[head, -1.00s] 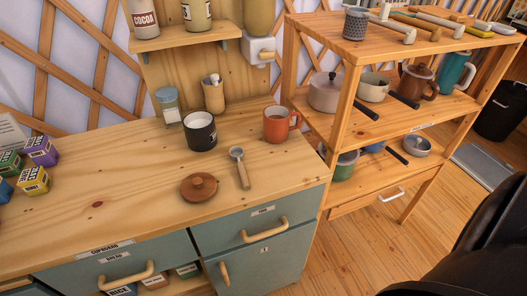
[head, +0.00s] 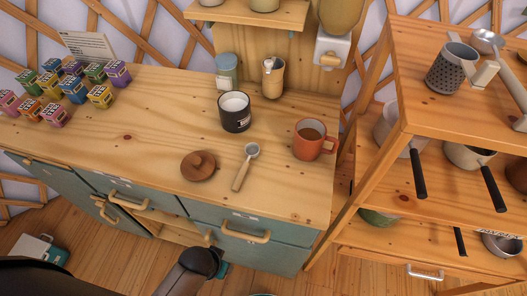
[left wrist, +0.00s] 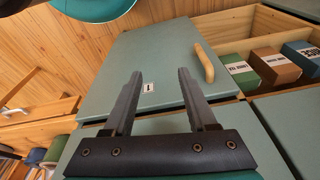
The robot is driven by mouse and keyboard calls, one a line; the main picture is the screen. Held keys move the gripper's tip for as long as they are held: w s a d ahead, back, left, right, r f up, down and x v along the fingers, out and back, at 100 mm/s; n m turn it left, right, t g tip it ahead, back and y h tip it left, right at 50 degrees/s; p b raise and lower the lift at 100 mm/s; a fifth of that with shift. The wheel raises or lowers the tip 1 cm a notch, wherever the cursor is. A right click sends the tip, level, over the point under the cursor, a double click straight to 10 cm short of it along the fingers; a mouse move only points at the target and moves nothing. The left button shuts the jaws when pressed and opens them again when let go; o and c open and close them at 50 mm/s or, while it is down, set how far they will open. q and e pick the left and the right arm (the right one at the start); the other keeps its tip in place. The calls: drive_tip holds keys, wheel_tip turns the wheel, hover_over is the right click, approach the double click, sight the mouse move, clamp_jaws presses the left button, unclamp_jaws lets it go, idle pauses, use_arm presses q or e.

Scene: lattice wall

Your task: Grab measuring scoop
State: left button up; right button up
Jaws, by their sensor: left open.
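The measuring scoop (head: 245,168) lies on the wooden counter in the head view, with a round metal bowl at the back and a wooden handle toward the counter's front edge. It lies between a round brown wooden lid (head: 198,166) and an orange mug (head: 312,140). My left gripper (left wrist: 160,80) is open and empty in the left wrist view, its two dark fingers in front of a grey-green cupboard door. The scoop does not show in that view. In the head view my arm is at the bottom, below the counter's front edge. My right gripper is not in view.
A black canister (head: 235,118) stands behind the scoop. Several small coloured boxes (head: 75,82) sit at the counter's left. A wooden shelf unit (head: 395,150) with pans stands at the right. The counter between boxes and lid is clear.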

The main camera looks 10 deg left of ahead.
use_arm(q)
drive_tip(key=w+d+r+h+p, duration=0.1)
drive_tip(key=w+d+r+p, duration=0.2)
drive_tip(key=r, duration=0.7)
drive_tip(key=w+d+r+m+h+p, duration=0.1)
drive_tip(key=w+d+r, duration=0.3)
drive_tip(key=r, duration=0.6)
drive_tip(key=w+d+r+h+p, duration=0.1)
drive_tip(key=w+d+r+p, duration=0.1)
drive_tip(key=w+r, duration=0.5)
wheel_tip(320, 180, up, 8)
drive_tip(key=r+n+g+y, duration=0.1)
drive_tip(key=n+g+y, duration=0.1)
drive_tip(key=y, duration=0.1)
hover_over(244, 166)
wheel_tip(244, 166, down, 15)
drive_tip(key=shift+f+b, duration=0.2)
drive_tip(key=shift+b, duration=0.9)
drive_tip(key=shift+c, duration=0.2)
clamp_jaws()
